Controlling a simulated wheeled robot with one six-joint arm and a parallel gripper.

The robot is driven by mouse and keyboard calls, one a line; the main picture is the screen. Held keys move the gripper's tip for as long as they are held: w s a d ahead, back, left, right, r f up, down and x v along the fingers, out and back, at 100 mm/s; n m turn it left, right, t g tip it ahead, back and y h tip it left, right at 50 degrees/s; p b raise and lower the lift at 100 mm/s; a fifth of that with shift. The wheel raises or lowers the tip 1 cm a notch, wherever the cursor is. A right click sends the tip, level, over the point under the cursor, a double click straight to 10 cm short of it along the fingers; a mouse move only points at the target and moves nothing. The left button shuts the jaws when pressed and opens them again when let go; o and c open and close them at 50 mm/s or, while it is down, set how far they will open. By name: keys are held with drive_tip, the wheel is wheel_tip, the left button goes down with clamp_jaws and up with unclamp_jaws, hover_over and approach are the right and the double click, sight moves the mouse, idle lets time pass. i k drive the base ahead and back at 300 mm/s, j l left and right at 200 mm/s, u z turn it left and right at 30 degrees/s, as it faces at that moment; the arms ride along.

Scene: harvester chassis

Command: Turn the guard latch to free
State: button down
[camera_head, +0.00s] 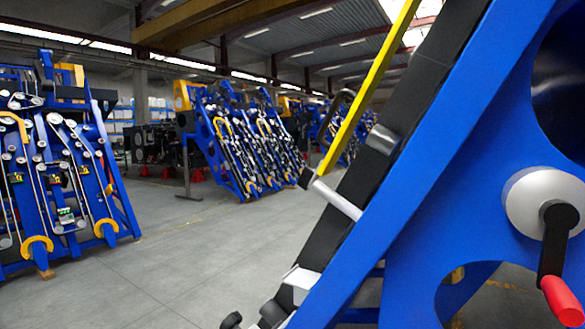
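My gripper does not show in this view. A black lever (553,240) with a red grip (562,301) is mounted on a light grey round hub (525,198) at the right edge. The lever hangs down from the hub, and its red end is partly cut off by the frame. The hub sits on a large blue chassis plate (420,215) that slants across the right side. I cannot tell for sure whether this lever is the guard latch. No label or free mark is readable.
A yellow bar (368,85) slants along the chassis' left side, with a metal rod (335,198) at its lower end. Other blue machines stand at the left (60,170) and in the middle back (245,145). The grey floor (190,255) between them is clear.

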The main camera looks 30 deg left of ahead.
sight(308, 177)
drive_tip(key=i+j, duration=0.15)
drive_tip(key=j, duration=0.25)
drive_tip(key=i+j, duration=0.15)
drive_tip(key=j, duration=0.2)
drive_tip(key=i+j, duration=0.15)
drive_tip(key=j, duration=0.25)
drive_tip(key=i+j, duration=0.15)
drive_tip(key=j, duration=0.25)
